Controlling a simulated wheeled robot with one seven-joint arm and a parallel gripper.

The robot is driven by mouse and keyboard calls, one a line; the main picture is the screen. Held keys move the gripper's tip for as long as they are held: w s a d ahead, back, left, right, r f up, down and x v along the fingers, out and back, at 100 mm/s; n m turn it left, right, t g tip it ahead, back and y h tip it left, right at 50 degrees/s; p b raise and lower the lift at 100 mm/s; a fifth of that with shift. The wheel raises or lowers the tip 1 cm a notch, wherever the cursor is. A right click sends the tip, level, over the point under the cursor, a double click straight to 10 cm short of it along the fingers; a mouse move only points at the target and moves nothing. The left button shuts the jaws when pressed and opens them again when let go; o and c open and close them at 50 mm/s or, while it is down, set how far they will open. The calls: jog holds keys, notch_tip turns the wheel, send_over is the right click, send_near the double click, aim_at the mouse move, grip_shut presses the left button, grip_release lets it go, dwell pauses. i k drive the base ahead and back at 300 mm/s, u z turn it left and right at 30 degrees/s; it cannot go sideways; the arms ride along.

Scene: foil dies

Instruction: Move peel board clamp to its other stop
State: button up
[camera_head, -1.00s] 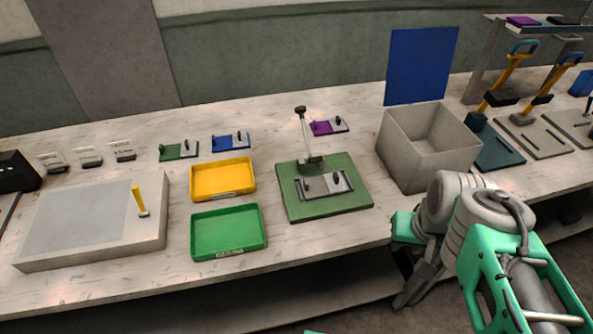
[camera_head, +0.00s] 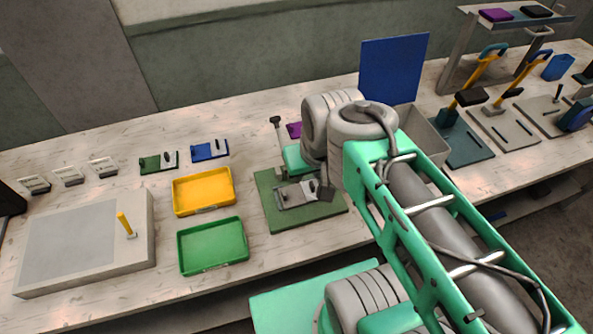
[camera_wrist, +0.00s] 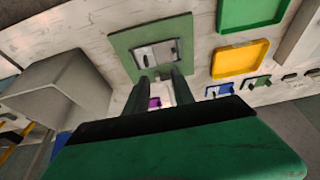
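A green board (camera_head: 264,190) lies at the bench's middle, with a small grey plate (camera_head: 287,194) on it. At its back edge a pale lever with a dark knob (camera_head: 276,120) stands nearly upright; I take this as the peel board clamp. In the wrist view the board (camera_wrist: 123,42) and plate (camera_wrist: 160,54) show past my fingers. My gripper (camera_wrist: 163,76) has its two dark fingers apart, with nothing clearly between them.
Yellow (camera_head: 203,192) and green (camera_head: 212,246) trays lie left of the board. A grey block with a yellow handle (camera_head: 125,224) stands further left. A grey open box (camera_wrist: 62,85) and an upright blue panel (camera_head: 392,68) stand right of the board.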

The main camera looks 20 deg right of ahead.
aim_at(275, 120)
jog(key=k, duration=1.3)
jog(key=u, duration=0.65)
jog(key=i, duration=1.3)
jog(key=z, duration=0.15)
